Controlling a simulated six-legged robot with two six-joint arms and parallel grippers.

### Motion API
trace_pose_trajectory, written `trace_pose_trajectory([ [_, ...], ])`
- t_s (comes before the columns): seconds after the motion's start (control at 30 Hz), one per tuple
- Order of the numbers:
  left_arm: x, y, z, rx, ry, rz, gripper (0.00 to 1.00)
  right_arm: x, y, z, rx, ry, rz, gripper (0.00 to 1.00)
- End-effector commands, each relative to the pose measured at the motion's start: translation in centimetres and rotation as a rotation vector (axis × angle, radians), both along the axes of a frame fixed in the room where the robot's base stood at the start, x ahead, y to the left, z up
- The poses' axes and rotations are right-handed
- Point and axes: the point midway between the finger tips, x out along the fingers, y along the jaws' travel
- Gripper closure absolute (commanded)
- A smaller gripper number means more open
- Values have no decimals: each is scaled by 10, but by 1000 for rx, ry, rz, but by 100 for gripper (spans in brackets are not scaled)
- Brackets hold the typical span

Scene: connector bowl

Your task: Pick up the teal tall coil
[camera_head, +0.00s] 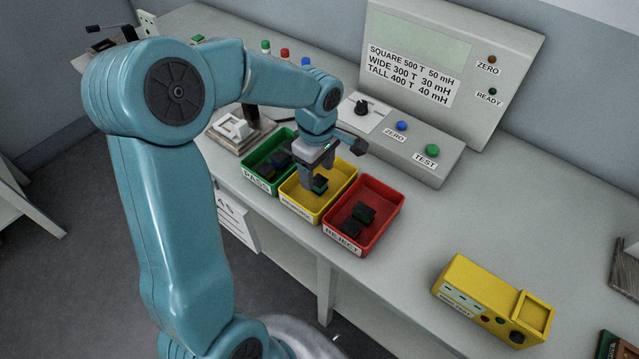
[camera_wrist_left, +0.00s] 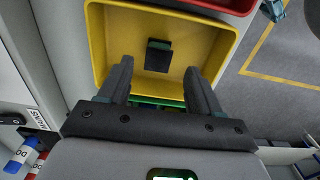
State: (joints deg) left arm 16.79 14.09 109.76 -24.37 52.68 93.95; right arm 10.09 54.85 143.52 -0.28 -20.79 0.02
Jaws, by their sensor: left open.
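A small dark block with a teal-green lower edge (camera_head: 320,185) lies in the yellow tray (camera_head: 341,196); it looks like the teal coil, but its height is hard to judge. In the left wrist view the block (camera_wrist_left: 158,56) sits between and ahead of my fingertips, on the floor of the yellow tray (camera_wrist_left: 108,45). My left gripper (camera_head: 316,176) is open and empty, pointing down over the yellow tray; its two fingers also show in the wrist view (camera_wrist_left: 158,72). The arm partly hides the tray. My right gripper is not in view.
A green tray (camera_head: 250,171) and a red tray (camera_head: 388,219), both holding dark blocks, flank the yellow one. A grey tester (camera_head: 445,155) stands behind, and a yellow box (camera_head: 480,290) lies at the right. The bench between red tray and yellow box is clear.

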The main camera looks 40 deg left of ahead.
Motion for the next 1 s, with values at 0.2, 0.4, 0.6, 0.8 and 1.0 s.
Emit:
trace_pose_trajectory([
  [0.2, 3, -3, -35, -1, 5, -1, 36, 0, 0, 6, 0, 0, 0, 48],
  [0.4, 4, -3, -46, 0, 1, -1, 36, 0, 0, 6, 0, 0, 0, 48],
  [0.6, 4, -3, -45, 0, 1, -1, 56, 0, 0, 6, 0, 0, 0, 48],
  [0.8, 4, -3, -45, 0, 1, -1, 92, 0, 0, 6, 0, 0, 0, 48],
  [1.0, 4, -3, -44, 0, 0, -1, 92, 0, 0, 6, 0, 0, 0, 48],
])
